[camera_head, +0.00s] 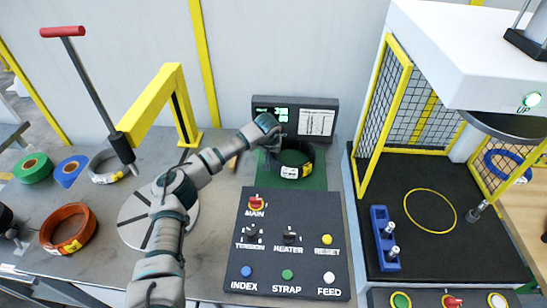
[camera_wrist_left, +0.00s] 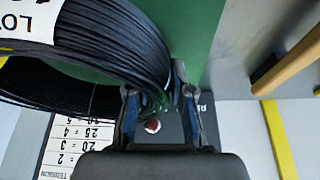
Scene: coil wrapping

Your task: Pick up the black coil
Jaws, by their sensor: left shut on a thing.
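The black coil (camera_head: 297,158) sits on the green mat (camera_head: 316,180) in front of the display panel, with a yellow and white label on its side. My left arm reaches in across the table, and its gripper (camera_head: 276,143) is at the left side of the coil. In the left wrist view the black coil (camera_wrist_left: 110,50) fills the upper left, and the gripper (camera_wrist_left: 160,105) is shut with the coil's edge between its fingers. I cannot tell whether the coil touches the mat. My right gripper is not clearly in view.
A control box (camera_head: 288,240) with several buttons stands in front of the mat. A yellow arm post (camera_head: 155,100) and a red-handled lever (camera_head: 90,85) stand at the left. Orange (camera_head: 68,229), green (camera_head: 32,168) and blue (camera_head: 70,170) coils lie at far left. A fenced press stands right.

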